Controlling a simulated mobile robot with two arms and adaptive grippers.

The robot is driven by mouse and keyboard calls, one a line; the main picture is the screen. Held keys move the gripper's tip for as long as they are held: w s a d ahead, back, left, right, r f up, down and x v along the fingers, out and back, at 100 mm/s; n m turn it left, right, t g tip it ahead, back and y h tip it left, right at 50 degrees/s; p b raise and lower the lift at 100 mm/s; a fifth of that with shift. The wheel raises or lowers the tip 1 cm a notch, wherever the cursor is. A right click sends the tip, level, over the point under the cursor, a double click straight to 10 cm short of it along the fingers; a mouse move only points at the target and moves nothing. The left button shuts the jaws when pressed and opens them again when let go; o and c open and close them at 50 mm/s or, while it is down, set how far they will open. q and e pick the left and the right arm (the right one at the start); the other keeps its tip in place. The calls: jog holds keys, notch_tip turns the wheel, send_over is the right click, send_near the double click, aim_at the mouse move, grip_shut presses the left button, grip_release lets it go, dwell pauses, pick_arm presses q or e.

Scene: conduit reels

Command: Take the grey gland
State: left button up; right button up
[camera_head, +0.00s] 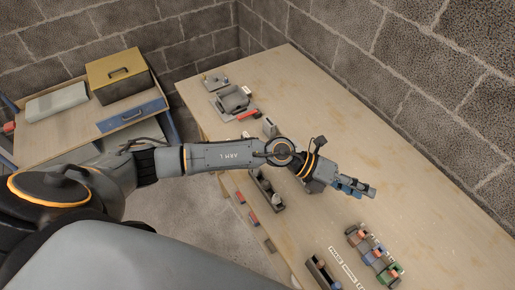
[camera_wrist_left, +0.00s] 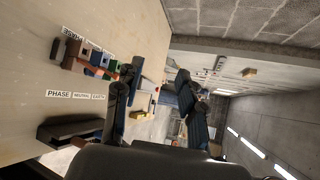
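I cannot single out the grey gland for certain. Small grey parts sit in a dark narrow holder (camera_head: 264,190) at the bench's front edge, left of my left gripper. A grey block (camera_head: 269,127) stands farther back. My left gripper (camera_head: 357,188) is over the bench, behind the row of coloured blocks, with nothing visible in it. In the left wrist view its two fingers (camera_wrist_left: 158,95) stand apart with an empty gap between them. My right gripper is not in view.
Brown, blue and green blocks (camera_head: 375,254) stand near PHASE, NEUTRAL and EARTH labels (camera_head: 348,271). Another dark holder (camera_head: 320,272) lies at the front edge. A grey tray (camera_head: 233,100) is at the far end. The bench's right side is clear, along a block wall.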

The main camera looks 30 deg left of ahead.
pick_arm(q)
jog(key=w+a+f+m+g+y, duration=0.15)
jog(key=a+f+m+y, duration=0.25)
jog(key=a+f+y, duration=0.55)
jog(key=g+y, duration=0.1)
jog(key=y, duration=0.3)
send_over(257, 172)
jog(key=w, duration=0.1)
jog(key=shift+a+r+p, duration=0.3)
jog(key=shift+a+p, duration=0.05)
jog(key=shift+a, duration=0.05)
jog(key=shift+f+b, duration=0.5)
jog(key=shift+f, duration=0.3)
jog(key=shift+m, duration=0.3)
notch_tip(257, 172, down, 7)
jog(key=b, duration=0.5)
jog(key=shift+w+d+f, duration=0.1)
jog(key=shift+f, duration=0.1)
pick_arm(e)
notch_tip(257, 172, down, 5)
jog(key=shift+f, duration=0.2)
pick_arm(q)
grip_shut()
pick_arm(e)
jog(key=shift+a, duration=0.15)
pick_arm(q)
jog(key=shift+r+p, duration=0.55)
jog(key=shift+r, duration=0.55)
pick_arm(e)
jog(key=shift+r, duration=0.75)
